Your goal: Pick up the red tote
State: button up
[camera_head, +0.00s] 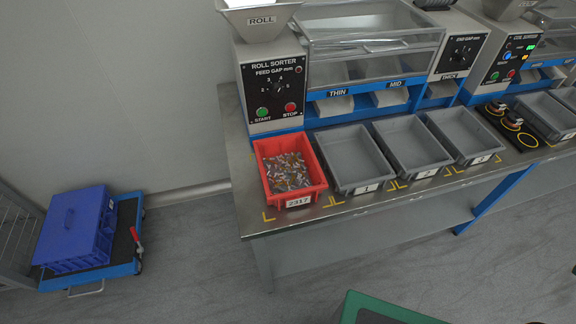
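The red tote (276,201) stands upright on the left end of the metal bench (352,205), in front of the roll sorter (273,92). It is full of small mixed metallic pieces and bears a label reading 2317 on its front. Yellow corner marks show on the bench around its front. A grey bin stands close on its right. My gripper is not in view.
Three grey bins (350,187) numbered 1, 2 and 3 line the bench right of the tote. A blue cart (110,265) with a blue crate (72,258) stands on the floor at left. A green-edged item (350,305) shows at bottom centre. Floor before the bench is mostly clear.

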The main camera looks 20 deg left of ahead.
aim_at(292, 174)
jog(key=z, duration=0.9)
jog(key=k, duration=1.7)
jog(key=u, duration=0.5)
jog(key=i, duration=1)
jog(key=z, duration=0.05)
